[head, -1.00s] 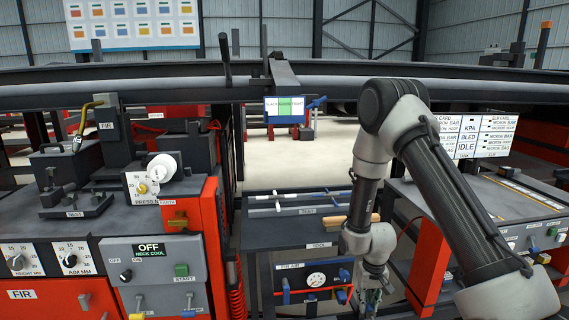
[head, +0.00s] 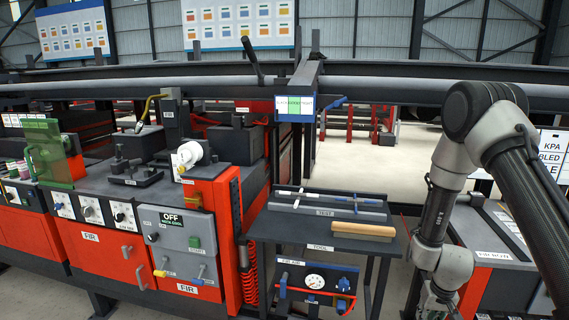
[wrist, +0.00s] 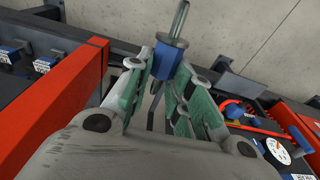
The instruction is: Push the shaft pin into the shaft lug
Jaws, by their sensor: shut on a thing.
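My gripper (wrist: 158,85) fills the lower middle of the wrist view, its green-padded fingers closed around a blue block (wrist: 166,62). A grey metal pin (wrist: 180,18) sticks out of the block's far end, tilted to the upper right. It looks like the shaft pin, though I cannot be sure. In the head view my gripper (head: 438,303) hangs low at the lower right, partly cut off, and what it holds is not clear there. I cannot make out the shaft lug in either view.
A tool stand (head: 325,238) with a wooden-handled tool (head: 362,230) stands in the middle, left of my arm. A gauge panel (head: 315,284) hangs below it. The red-and-grey FIR bench (head: 110,250) is at left, another bench (head: 497,243) at right. Concrete floor shows beyond.

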